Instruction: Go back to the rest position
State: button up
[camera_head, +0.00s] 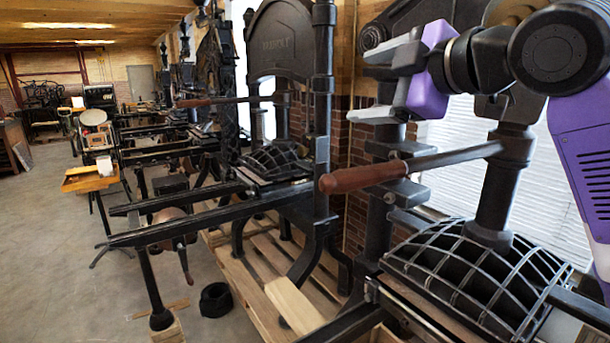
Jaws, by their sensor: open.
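My gripper (366,82) is at the upper right of the head view, at the end of my purple and black arm. Its two pale grey fingers point left and stand apart, with nothing between them. It is above the wooden-handled bar (420,169) of the nearest hand press (495,205) and looks clear of it. The bar runs left from the press's dark central column, with its brown handle at the left end. My arm hides part of this press's upper frame.
A second black press (283,45) stands left of it, its long rails (190,217) reaching out over the floor. Wooden pallets (262,282) and a black ring-shaped object (215,299) lie below. More presses recede behind. The grey floor (60,260) at left is open.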

jog(key=s+d+f+m+t+h+b, duration=0.1)
jog(key=s+d+f+m+t+h, duration=0.2)
jog(key=s+f+m, duration=0.5)
jog(key=s+d+f+m+t+h+b, duration=0.1)
jog(key=d+f+m+t+h, duration=0.25)
jog(key=f, duration=0.85)
jog(key=s+d+f+m+t+h+b, duration=0.1)
jog(key=s+d+f+m+t+b, duration=0.25)
jog(key=f+m, duration=0.6)
jog(key=s+f+g, duration=0.3)
jog(key=s+f, duration=0.5)
jog(key=s, duration=0.4)
jog(key=s+f+n+g+b, duration=0.1)
jog(key=s+f+g, duration=0.2)
jog(key=s+f, duration=0.6)
jog(key=s+f+n+g, duration=0.1)
jog(key=s+f+g, duration=0.1)
jog(key=s+f, duration=0.7)
jog(key=s, duration=0.6)
jog(key=shift+s+a+f+g+b, duration=0.15)
jog(key=shift+s+a+g+b, duration=0.1)
jog(key=shift+s+g+b, duration=0.15)
